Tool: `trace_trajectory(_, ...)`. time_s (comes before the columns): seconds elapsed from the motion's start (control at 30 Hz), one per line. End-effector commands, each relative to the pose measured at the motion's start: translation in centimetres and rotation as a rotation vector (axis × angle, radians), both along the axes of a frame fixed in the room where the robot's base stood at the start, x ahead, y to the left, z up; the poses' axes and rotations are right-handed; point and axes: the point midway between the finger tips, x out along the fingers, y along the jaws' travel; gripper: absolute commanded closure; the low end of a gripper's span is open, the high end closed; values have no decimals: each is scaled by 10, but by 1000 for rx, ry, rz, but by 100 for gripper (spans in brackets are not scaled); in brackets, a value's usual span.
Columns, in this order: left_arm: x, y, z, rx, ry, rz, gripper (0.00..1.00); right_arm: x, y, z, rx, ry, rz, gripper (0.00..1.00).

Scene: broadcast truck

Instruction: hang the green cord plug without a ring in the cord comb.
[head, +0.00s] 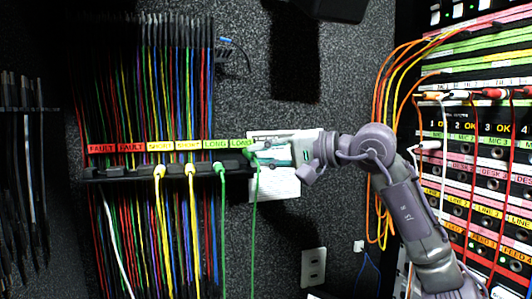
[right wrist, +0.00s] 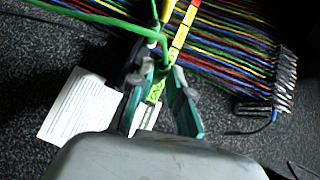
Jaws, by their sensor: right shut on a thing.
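The black cord comb (head: 130,172) runs across the wall at left, under labels reading FAULT, SHORT and LONG. One green plug (head: 220,168) hangs at the first LONG slot. My right gripper (head: 257,154) is at the comb's right end, by the last LONG label, shut on a green cord plug (head: 250,152) whose green cord hangs straight down. In the right wrist view the fingers (right wrist: 162,82) reach up to the comb and partly hide the plug. I cannot tell whether the held plug is seated in the slot, or whether it has a ring. My left gripper is not in view.
Many thin coloured cords (head: 150,80) hang above and below the comb. A white paper sheet (head: 284,188) is on the wall behind my gripper. A patch panel (head: 480,150) with orange, yellow and red cords stands at right.

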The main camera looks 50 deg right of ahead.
Motion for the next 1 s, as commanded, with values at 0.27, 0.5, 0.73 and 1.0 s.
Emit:
trace_trajectory(0.27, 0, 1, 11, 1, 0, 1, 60, 18, -9, 0, 2, 2, 1, 100)
trace_trajectory(0.5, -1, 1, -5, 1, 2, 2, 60, 22, -12, -17, 0, 0, 0, 100)
trace_trajectory(0.73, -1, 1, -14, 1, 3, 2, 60, 23, -13, -26, -1, 0, 0, 100)
trace_trajectory(1.0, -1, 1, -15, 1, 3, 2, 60, 24, -13, -27, -1, 0, 0, 100)
